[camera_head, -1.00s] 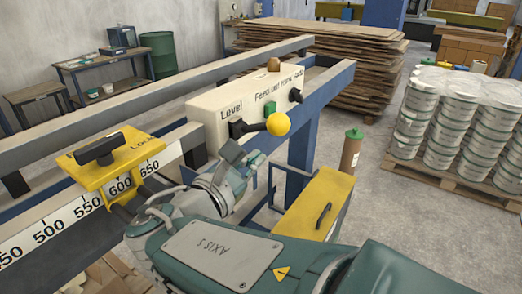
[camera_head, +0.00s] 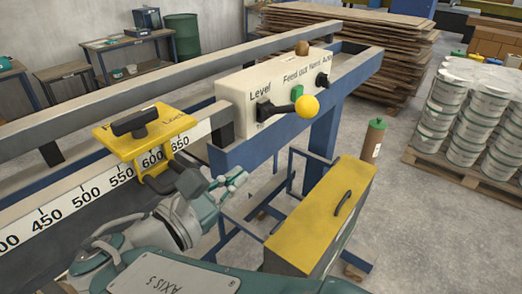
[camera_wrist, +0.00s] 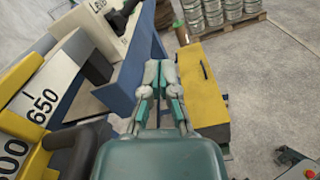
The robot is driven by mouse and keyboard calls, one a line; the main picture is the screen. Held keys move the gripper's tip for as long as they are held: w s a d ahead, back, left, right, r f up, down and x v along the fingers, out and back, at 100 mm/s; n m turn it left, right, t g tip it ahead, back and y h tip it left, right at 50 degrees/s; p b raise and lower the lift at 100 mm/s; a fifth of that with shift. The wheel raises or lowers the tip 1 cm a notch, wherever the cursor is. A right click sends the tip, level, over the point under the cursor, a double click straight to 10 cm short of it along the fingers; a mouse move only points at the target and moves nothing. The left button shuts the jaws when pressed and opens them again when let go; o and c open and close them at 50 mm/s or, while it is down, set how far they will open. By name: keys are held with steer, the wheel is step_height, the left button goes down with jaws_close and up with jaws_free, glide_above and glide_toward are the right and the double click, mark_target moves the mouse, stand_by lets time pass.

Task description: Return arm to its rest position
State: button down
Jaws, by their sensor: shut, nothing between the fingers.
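My gripper (camera_head: 238,182) is in front of the machine's blue frame, below the control panel, with its fingers pointing right. It also shows in the wrist view (camera_wrist: 160,68), with its fingers close together and nothing between them. My teal arm runs along the bottom of the head view. The cream control panel (camera_head: 235,90) carries a lever with a yellow ball knob (camera_head: 307,106), a green button (camera_head: 297,92) and a dark knob (camera_head: 322,80). The gripper is apart from the lever.
A yellow stop block (camera_head: 145,135) sits on the ruler rail (camera_head: 80,200) near 600, left of the gripper. A yellow-topped box (camera_head: 325,205) stands right of the gripper. White buckets (camera_head: 450,110) on a pallet stand at the right.

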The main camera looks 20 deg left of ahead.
steer(key=shift+w+d, duration=0.1)
steer(key=shift+d, duration=0.1)
steer(key=w+d+f+m+g, duration=0.2)
steer(key=d+f+m+g, duration=0.25)
steer(key=d, duration=0.45)
steer(key=w+d+f+m+g, duration=0.25)
steer(key=d+m+g, duration=0.25)
steer(key=d, duration=0.5)
steer(key=s+d+f+m+g+y, duration=0.1)
steer(key=s+d+f+m+y, duration=0.2)
steer(key=m, duration=0.6)
steer(key=s+d+f+m+y, duration=0.3)
steer(key=s+d+m+y, duration=0.1)
steer(key=d+m, duration=0.3)
steer(key=shift+s+f+m+g, duration=0.2)
steer(key=shift+s+m+g, duration=0.2)
steer(key=shift+m, duration=0.45)
